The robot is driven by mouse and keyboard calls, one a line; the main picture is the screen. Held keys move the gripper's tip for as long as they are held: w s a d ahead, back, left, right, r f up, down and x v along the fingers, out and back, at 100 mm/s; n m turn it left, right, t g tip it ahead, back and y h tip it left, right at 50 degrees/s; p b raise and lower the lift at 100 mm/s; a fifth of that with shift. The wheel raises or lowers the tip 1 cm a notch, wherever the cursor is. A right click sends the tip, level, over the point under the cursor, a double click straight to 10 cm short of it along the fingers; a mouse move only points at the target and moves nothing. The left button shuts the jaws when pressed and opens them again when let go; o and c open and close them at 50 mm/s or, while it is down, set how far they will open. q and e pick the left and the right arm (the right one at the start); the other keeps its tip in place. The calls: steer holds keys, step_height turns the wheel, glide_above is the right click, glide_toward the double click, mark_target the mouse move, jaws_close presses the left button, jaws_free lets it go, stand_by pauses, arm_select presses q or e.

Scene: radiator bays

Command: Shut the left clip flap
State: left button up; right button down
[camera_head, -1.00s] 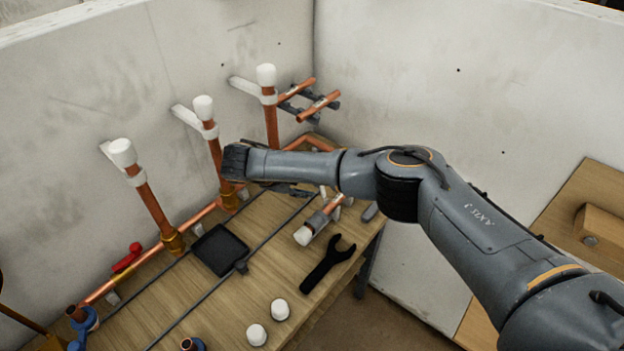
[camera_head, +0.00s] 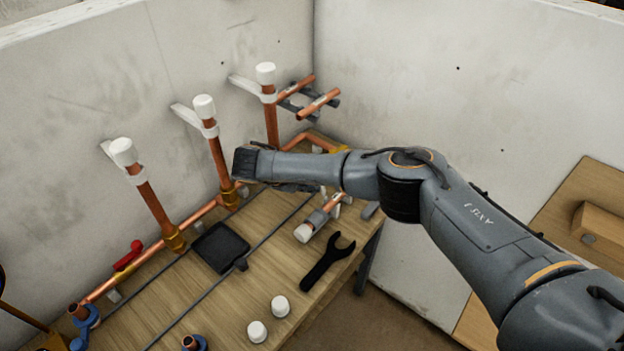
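Three upright copper pipes with white caps stand along the left wall, each with a white clip. The left clip (camera_head: 136,177) is around the left pipe (camera_head: 155,210), just below its cap. A white strip (camera_head: 108,150) runs from there back toward the wall; I cannot tell whether its flap is open or shut. My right arm comes in from the right. Its dark end, the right gripper (camera_head: 245,163), is beside the middle pipe (camera_head: 218,160), well right of the left clip. Its fingers cannot be made out. My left gripper is not clearly in view.
The wooden bench (camera_head: 215,300) holds a black tray (camera_head: 220,248), a black wrench (camera_head: 328,262), and two loose white caps (camera_head: 257,332). A red-handled valve (camera_head: 128,256) is on the low copper pipe. A rack with short pipes (camera_head: 308,100) is on the back wall.

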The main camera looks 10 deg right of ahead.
steer(key=s+d+m+t+y+p, duration=0.1)
steer(key=p, duration=0.3)
steer(key=s+d+m+t+y+p, duration=0.1)
steer(key=t+p, duration=0.1)
steer(key=p, duration=0.1)
steer(key=s+d+m+t+y+p, duration=0.1)
steer(key=t+p, duration=0.1)
steer(key=p, duration=0.2)
steer(key=shift+s+r+y+p, duration=0.3)
steer(key=shift+y, duration=0.1)
steer(key=shift+s+d+f+m+t, duration=0.1)
steer(key=shift+s+f+m+t, duration=0.15)
steer(key=shift+m+t, duration=0.15)
steer(key=s+f+m+t+b, duration=0.1)
steer(key=t+b, duration=0.1)
steer(key=b, duration=0.1)
steer(key=d+f+m+t+y+b, duration=0.1)
steer(key=m+t+b, duration=0.1)
steer(key=b, duration=0.1)
steer(key=s+d+f+m+t+y+b, duration=0.1)
steer(key=f+t+b, duration=0.1)
steer(key=b, duration=0.1)
steer(key=shift+s+m+t+b, duration=0.3)
steer(key=shift+s+m+b, duration=0.05)
steer(key=shift+m+b, duration=0.05)
steer(key=shift+d+m+t+b, duration=0.1)
steer(key=shift+m+t+b, duration=0.25)
steer(key=shift+b, duration=0.35)
steer(key=shift+r, duration=0.1)
